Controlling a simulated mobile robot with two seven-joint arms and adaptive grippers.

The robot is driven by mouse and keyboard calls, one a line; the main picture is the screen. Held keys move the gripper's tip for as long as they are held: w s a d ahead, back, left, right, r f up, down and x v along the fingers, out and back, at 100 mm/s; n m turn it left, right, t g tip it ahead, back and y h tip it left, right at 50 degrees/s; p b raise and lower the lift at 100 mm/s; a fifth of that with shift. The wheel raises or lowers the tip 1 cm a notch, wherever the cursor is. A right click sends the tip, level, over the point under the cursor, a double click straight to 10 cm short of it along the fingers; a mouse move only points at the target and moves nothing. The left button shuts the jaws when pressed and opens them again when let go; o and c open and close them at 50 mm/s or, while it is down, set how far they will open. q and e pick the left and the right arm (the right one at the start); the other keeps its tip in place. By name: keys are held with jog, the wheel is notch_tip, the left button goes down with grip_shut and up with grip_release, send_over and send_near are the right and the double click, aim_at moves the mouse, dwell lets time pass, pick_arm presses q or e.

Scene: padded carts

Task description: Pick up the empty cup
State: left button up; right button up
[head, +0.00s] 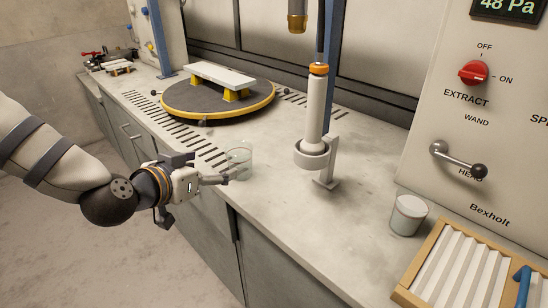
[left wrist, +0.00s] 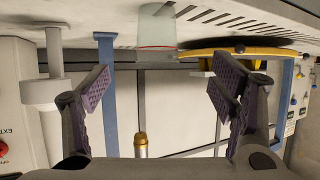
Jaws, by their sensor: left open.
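The empty cup (head: 239,160) is a clear glass standing upright on the counter near its front edge. My left gripper (head: 224,177) is at the front edge, just beside the cup on the near side. In the left wrist view its two padded fingers (left wrist: 160,88) are spread wide with nothing between them. That view is upside down, and the cup (left wrist: 157,27) shows beyond the fingers, near the top and sideways between them. Whether a fingertip touches the cup cannot be told. A second cup (head: 408,217) with pale contents stands at the right. My right gripper is not in view.
A white wand in a ring holder (head: 313,155) stands right of the empty cup. A round dark turntable with a yellow rim (head: 218,98) lies behind it. Slotted vents run along the counter (head: 275,205). A wooden-framed rack (head: 460,265) sits at the lower right.

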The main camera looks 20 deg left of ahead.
aim_at(232, 160)
pick_arm(q)
jog(key=b+x, duration=0.2)
jog(key=x, duration=0.3)
jog(key=shift+w+a, duration=0.1)
jog(key=shift+w, duration=0.15)
jog(key=b+x, duration=0.1)
jog(key=x, duration=0.3)
jog(key=b+x, duration=0.1)
jog(key=x, duration=0.1)
jog(key=shift+w+d+b, duration=0.25)
jog(key=shift+b, duration=0.05)
jog(key=shift+w+r, duration=0.15)
jog(key=shift+w, duration=0.15)
jog(key=shift+r+t, duration=0.2)
jog(key=shift+t, duration=0.1)
jog(key=c, duration=1.3)
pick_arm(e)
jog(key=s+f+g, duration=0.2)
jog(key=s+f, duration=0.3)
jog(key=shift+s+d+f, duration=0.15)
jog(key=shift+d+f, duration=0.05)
